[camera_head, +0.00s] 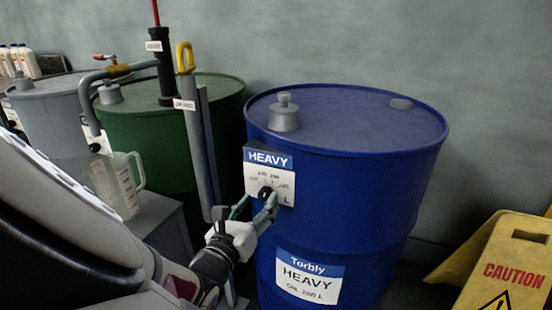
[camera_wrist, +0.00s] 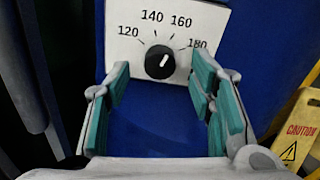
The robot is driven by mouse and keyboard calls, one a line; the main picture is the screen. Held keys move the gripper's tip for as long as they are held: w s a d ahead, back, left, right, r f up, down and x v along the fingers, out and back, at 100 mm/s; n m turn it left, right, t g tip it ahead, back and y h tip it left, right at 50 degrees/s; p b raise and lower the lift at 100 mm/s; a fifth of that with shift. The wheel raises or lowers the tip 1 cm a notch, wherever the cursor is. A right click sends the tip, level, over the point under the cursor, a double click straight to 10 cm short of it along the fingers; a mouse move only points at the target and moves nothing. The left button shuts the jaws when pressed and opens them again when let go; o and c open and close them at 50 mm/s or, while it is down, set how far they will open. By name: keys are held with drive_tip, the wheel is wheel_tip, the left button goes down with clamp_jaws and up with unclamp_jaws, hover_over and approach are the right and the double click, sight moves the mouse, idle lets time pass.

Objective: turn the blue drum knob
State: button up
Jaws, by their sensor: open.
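The blue drum (camera_head: 345,190) stands at the middle right in the head view, with a white dial panel labelled HEAVY (camera_head: 268,170) on its front. The black knob (camera_wrist: 159,62) sits on that panel in the wrist view, with marks reading 120, 140, 160 and 180. Its white pointer line aims up and slightly right, toward the 160 side. My gripper (camera_wrist: 165,88) is open, with its teal finger pads on either side of and below the knob. The knob lies between and just beyond the fingertips; I cannot tell whether either pad touches it.
A grey post with a yellow loop (camera_head: 186,60) stands left of the blue drum, close to my gripper. A green drum (camera_head: 165,130) and a clear jug (camera_head: 118,185) are further left. A yellow caution sign (camera_head: 510,265) stands at the right.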

drive_tip(key=shift+x, duration=1.15)
drive_tip(key=c, duration=1.2)
drive_tip(key=shift+o, duration=0.2)
drive_tip(key=shift+m, duration=0.4)
drive_tip(key=m, duration=0.2)
drive_tip(key=shift+d+m, duration=0.1)
drive_tip(key=shift+m, duration=0.2)
drive_tip(key=shift+m+b, duration=0.75)
drive_tip(key=shift+m, duration=1.45)
